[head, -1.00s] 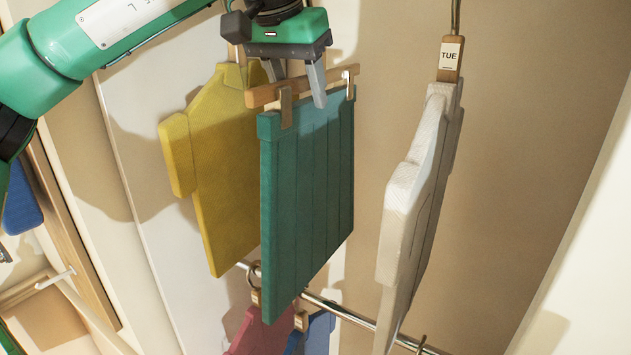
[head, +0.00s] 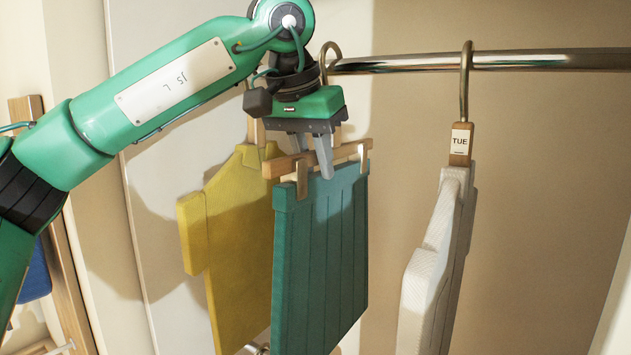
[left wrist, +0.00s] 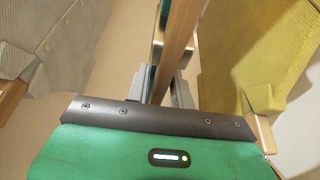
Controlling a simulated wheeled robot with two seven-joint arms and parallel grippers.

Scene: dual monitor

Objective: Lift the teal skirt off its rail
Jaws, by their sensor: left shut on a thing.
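The teal skirt (head: 320,262) hangs upright from a wooden clip hanger (head: 340,158) in the head view. My left gripper (head: 313,160) reaches down from above, and its fingers are shut on the hanger's bar. In the left wrist view the wooden bar (left wrist: 180,45) runs between the two fingers (left wrist: 158,88). A metal hook (head: 330,50) curves over the left end of the upper rail (head: 400,64), just behind my gripper. My gripper hides its lower part, so I cannot tell whether it belongs to the skirt's hanger. My right gripper is not in view.
A yellow shirt (head: 237,225) hangs close on the left, partly behind the skirt. A white garment (head: 440,255) with a TUE tag (head: 460,140) hangs on the right. A gap of bare back panel lies between it and the skirt.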

